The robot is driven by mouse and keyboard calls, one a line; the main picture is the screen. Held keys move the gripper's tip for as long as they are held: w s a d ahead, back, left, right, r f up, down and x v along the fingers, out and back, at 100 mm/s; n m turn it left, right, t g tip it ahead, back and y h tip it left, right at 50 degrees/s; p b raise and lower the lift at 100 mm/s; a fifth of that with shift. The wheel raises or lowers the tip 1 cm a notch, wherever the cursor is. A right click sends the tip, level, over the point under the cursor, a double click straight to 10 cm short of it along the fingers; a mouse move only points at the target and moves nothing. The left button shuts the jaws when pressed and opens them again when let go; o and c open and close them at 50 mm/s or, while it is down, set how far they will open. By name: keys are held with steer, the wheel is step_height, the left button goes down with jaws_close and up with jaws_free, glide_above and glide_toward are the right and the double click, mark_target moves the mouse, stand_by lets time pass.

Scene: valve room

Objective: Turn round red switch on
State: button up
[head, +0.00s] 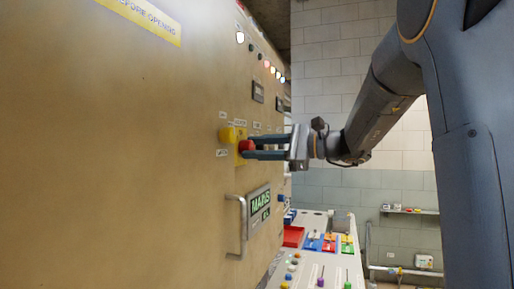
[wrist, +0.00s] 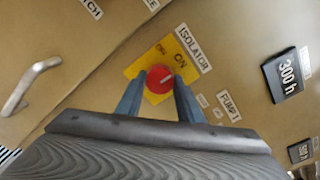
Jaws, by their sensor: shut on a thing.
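The round red switch (wrist: 160,78) sits on a yellow plate (wrist: 146,63) on the tan panel, under a label reading ISOLATOR. A pale pointer line on its face points up and right, towards the "ON" mark. In the head view the red switch (head: 247,147) shows at the tips of my gripper. My gripper (wrist: 158,86) has one finger on each side of the switch and is shut on it. In the head view my gripper (head: 250,147) reaches in from the right, level with the switch.
A yellow knob (head: 228,134) is just left of the switch. A metal door handle (head: 240,228) stands out below, also in the wrist view (wrist: 28,86). A console (head: 315,262) with coloured controls is at the lower right. Black meters (wrist: 287,77) are on the panel's right.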

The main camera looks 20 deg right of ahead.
steer(key=shift+f, duration=0.1)
steer(key=o, duration=1.1)
steer(key=shift+c, duration=0.2)
steer(key=shift+d, duration=0.1)
steer(key=b+v, duration=0.2)
steer(key=v, duration=0.5)
steer(key=shift+s+d+b, duration=0.3)
steer(key=shift+b, duration=0.05)
